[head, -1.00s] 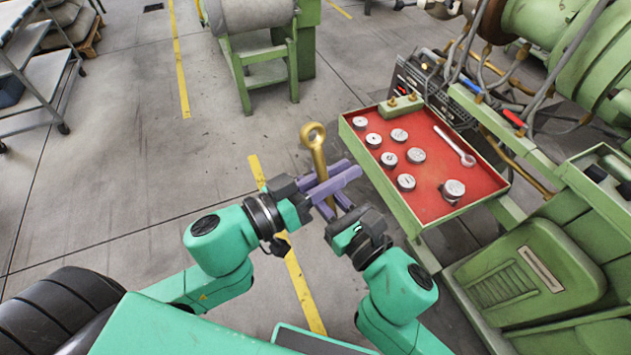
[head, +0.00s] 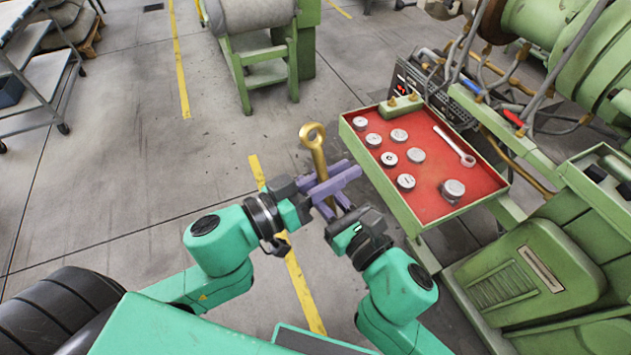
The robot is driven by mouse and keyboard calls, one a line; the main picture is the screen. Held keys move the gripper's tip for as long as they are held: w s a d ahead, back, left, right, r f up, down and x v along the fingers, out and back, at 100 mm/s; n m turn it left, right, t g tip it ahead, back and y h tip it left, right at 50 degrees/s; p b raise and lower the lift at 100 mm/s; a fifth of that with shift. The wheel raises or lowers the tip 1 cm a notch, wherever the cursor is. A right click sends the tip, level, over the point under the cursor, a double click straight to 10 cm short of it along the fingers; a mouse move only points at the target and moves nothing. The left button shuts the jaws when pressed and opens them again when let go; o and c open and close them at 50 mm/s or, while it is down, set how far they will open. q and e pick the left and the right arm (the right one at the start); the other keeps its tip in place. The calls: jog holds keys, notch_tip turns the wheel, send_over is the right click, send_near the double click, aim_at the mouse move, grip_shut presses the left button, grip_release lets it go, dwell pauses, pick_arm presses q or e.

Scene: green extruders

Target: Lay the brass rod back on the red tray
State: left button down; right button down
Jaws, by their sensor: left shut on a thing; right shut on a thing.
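The brass rod (head: 319,158) stands roughly upright in the air, with a ring at its top end, left of the red tray. My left gripper (head: 349,171) is shut on the rod below the ring, its purple fingers pointing right. My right gripper (head: 332,204) is shut on the rod lower down, close under the left one; its fingertips and the rod's lower end are partly hidden. The red tray (head: 428,196) has a green rim and is fixed to the green machine at the right. Several round silver pieces (head: 416,155) and a silver wrench (head: 455,147) lie on it.
A small green block with brass knobs (head: 401,105) sits at the tray's far edge. Hoses and cables (head: 478,60) hang behind the tray. A green stand with a grey roller (head: 252,18) is at the back. Grey floor (head: 130,170) is open at the left.

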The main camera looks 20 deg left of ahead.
dwell(0.3)
pick_arm(q)
jog(key=c, duration=0.7)
grip_release()
